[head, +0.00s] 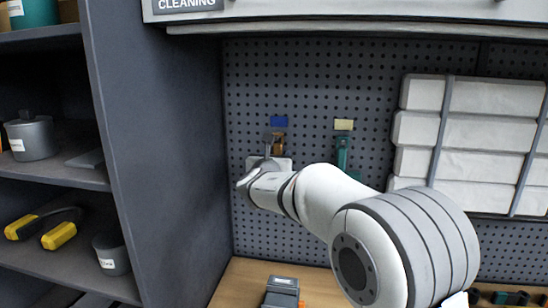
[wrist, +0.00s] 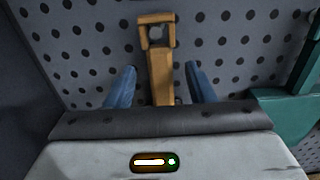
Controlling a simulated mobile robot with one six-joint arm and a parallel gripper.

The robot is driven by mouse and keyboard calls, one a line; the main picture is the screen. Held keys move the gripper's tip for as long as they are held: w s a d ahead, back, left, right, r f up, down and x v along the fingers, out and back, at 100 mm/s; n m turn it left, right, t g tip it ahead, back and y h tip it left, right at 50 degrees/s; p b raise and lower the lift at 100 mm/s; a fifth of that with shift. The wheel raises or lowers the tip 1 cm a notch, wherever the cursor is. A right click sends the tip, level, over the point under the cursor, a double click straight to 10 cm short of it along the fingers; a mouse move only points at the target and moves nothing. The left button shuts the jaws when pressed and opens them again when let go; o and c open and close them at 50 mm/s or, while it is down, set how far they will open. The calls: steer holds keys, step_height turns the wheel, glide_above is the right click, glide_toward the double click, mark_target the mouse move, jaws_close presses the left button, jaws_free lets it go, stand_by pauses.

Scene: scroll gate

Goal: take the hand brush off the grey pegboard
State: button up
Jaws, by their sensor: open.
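A brown wooden handle (wrist: 160,72), seemingly the hand brush's, hangs on the grey pegboard (wrist: 85,45). Its squared top end has a hole, with a dark peg in it. In the head view the brown handle (head: 279,142) shows in part below a blue label, behind my wrist. My gripper (wrist: 160,68) is open, with one blue finger on each side of the handle and a gap on both sides. The handle's lower part is hidden behind my gripper's body. In the head view my arm hides the fingertips.
A teal tool (head: 342,150) hangs close to the right under a yellow label; its edge also shows in the wrist view (wrist: 285,110). Strapped white packs (head: 470,130) are further right. A dark side panel (head: 165,150) stands left. A wooden worktop (head: 240,280) lies below.

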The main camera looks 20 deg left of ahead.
steer(key=shift+w, duration=0.75)
steer(key=shift+c, duration=0.4)
jaws_close()
steer(key=shift+r, duration=0.4)
steer(key=shift+s, duration=0.15)
steer(key=s+b, duration=0.3)
steer(key=s, duration=0.4)
steer(key=shift+s+d, duration=0.15)
steer(key=shift+d, duration=0.05)
stand_by(0.5)
